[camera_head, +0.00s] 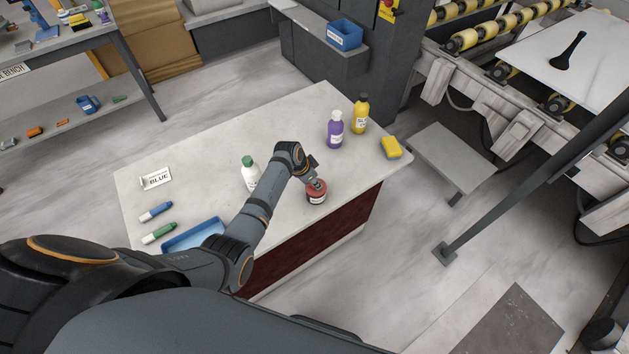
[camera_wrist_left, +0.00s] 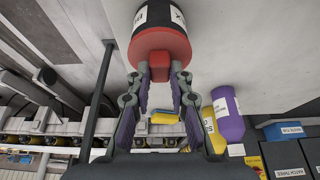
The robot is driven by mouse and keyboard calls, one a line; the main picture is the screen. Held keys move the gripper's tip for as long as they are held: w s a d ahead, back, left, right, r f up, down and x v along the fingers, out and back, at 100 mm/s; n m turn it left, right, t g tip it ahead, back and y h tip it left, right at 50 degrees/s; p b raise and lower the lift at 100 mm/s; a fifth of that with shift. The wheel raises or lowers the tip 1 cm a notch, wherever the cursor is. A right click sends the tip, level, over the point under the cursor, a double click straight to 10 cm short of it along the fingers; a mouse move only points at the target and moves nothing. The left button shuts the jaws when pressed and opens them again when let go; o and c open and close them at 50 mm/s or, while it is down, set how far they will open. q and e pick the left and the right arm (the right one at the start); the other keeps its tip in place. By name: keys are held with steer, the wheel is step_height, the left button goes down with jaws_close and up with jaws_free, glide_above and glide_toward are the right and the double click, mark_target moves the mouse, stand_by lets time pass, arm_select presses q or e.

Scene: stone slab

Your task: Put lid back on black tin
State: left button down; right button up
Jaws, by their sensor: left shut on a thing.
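The black tin (camera_head: 316,198) stands on the stone slab (camera_head: 215,180) near its front right edge. It has a white label, also seen in the left wrist view (camera_wrist_left: 160,14). The red lid (camera_head: 318,187) is at the tin's top, with a red block-shaped knob (camera_wrist_left: 159,73) on it. My left gripper (camera_head: 316,182) is above the tin, its fingers shut on the knob. In the left wrist view the lid (camera_wrist_left: 160,43) lines up with the tin and no gap shows; whether it is fully seated I cannot tell. My right gripper is out of view.
A white bottle (camera_head: 250,177) with green cap stands left of my gripper. A purple bottle (camera_head: 335,132), yellow bottle (camera_head: 361,115) and yellow-blue sponge (camera_head: 390,147) are at the back right. A blue tray (camera_head: 194,236), two markers (camera_head: 157,211) and a "BLUE" card (camera_head: 156,178) are left.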

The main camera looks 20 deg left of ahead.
arm_select(q)
steer(key=c, duration=1.1)
jaws_free()
steer(key=shift+c, duration=0.2)
steer(key=o, duration=0.5)
step_height(320, 180, up, 7)
steer(key=p, duration=0.7)
